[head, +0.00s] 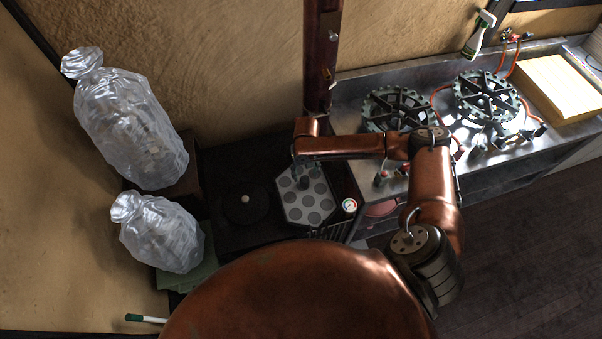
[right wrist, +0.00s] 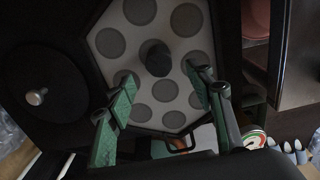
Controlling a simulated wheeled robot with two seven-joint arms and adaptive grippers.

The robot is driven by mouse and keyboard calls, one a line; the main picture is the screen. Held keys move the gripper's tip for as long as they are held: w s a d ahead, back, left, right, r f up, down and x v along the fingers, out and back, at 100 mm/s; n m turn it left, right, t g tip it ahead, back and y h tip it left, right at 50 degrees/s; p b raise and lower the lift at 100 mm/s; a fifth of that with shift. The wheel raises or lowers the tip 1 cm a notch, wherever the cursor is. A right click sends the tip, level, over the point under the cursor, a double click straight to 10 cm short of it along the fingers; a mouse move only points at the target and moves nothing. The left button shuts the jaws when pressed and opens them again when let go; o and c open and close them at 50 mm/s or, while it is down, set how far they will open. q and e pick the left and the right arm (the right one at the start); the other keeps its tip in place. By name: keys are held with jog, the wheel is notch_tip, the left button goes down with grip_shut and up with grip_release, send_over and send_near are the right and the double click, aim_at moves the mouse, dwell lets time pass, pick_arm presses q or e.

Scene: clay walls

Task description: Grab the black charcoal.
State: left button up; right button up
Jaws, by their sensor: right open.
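The black charcoal (right wrist: 155,58) is a short dark round piece. It sits on a pale hexagonal plate with grey round spots (right wrist: 112,42), near the plate's middle. In the head view the charcoal (head: 303,183) shows small and dark on the plate (head: 292,213), just below my right gripper (head: 298,166). In the right wrist view my right gripper (right wrist: 164,80) is open, its green-padded fingers apart, with the charcoal beyond the tips and nothing between them. My left gripper is not in view.
A dark round lid with a knob (head: 245,204) lies left of the plate. Clear plastic bags (head: 130,125) stand further left. A gauge (head: 349,205) is at the stove's right.

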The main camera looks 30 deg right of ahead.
aim_at(305, 179)
jog(key=shift+w+a+f, duration=0.1)
jog(key=shift+w+f, duration=0.05)
jog(key=shift+f, duration=0.25)
notch_tip(305, 179, down, 2)
jog(key=shift+f, duration=0.2)
notch_tip(305, 179, down, 4)
jog(key=shift+r, duration=0.2)
jog(key=shift+f, duration=0.4)
jog(key=c, duration=0.8)
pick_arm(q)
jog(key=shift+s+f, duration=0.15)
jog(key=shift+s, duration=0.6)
pick_arm(e)
jog(key=c, duration=0.4)
